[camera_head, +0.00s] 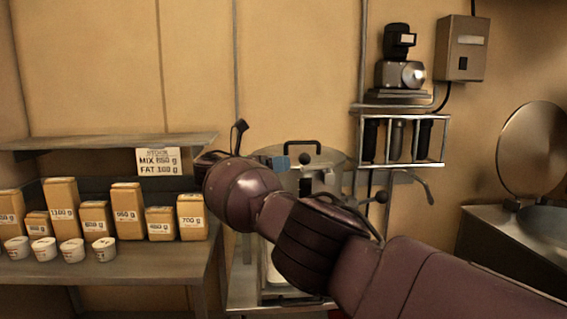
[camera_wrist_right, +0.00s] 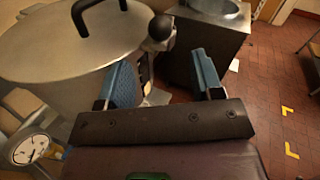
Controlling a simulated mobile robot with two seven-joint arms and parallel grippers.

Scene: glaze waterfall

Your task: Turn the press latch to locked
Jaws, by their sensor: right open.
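The press (camera_head: 327,160) is a round metal vessel with a lid and a black bar handle, partly hidden behind my right arm; its lid (camera_wrist_right: 60,45) fills the upper left of the right wrist view. A black ball knob (camera_head: 305,159) shows at its front, and a black ball knob (camera_wrist_right: 160,27) shows beside the lid in the right wrist view. I cannot tell for certain which knob belongs to the latch, or its setting. My right gripper (camera_wrist_right: 165,80) is open, its two blue-padded fingers apart and nothing visibly held. A blue fingertip (camera_head: 281,163) shows just left of the knob.
A shelf (camera_head: 120,265) with several labelled boxes and small white tubs stands at the left. Another black knob (camera_head: 382,196) sticks out right of the press. An open round lid (camera_head: 532,150) stands at right.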

